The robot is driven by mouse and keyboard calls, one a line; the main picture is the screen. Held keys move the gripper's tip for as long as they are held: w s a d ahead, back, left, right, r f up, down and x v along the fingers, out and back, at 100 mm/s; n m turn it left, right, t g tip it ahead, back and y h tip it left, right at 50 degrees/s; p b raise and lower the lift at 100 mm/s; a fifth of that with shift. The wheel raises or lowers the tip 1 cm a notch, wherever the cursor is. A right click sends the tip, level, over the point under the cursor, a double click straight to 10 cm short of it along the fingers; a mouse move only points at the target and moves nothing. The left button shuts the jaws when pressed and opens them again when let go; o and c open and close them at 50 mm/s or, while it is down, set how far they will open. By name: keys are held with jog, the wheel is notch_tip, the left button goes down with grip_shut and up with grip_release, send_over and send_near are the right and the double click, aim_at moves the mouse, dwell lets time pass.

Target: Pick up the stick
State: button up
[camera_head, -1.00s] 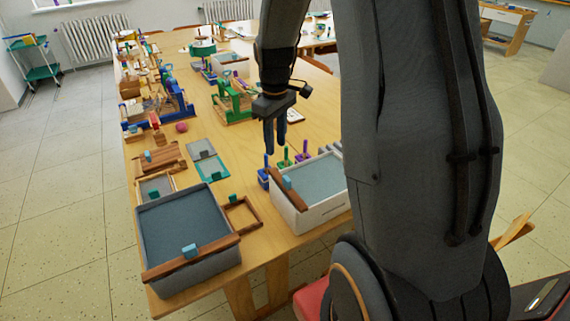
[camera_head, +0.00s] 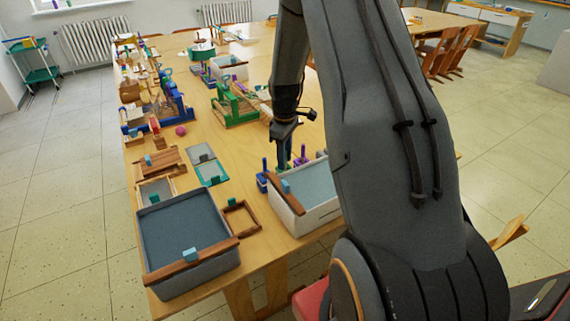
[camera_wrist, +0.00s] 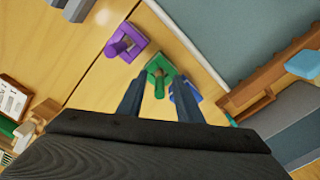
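Three stick-like upright pieces on small square bases stand in a row by the white tub: a blue one (camera_head: 263,182), a green one and a purple one (camera_head: 302,157). In the wrist view the green stick (camera_wrist: 158,84) shows between my fingertips, with the purple one (camera_wrist: 122,45) to the left and the blue one (camera_wrist: 188,92) at the right finger. My gripper (camera_head: 284,163) points down over the row; its fingers (camera_wrist: 157,78) are apart. I cannot tell if either finger touches the green stick. In the head view my fingers largely hide it.
The white tub (camera_head: 300,222) with a wooden bar stands close beside the sticks. A grey tub (camera_head: 190,278) and a small wooden frame (camera_head: 255,226) are at the near left. Frames, presses and tools crowd the table's left side.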

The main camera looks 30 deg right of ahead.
jog(key=shift+f, duration=0.4)
grip_shut()
jog(key=shift+r, duration=0.1)
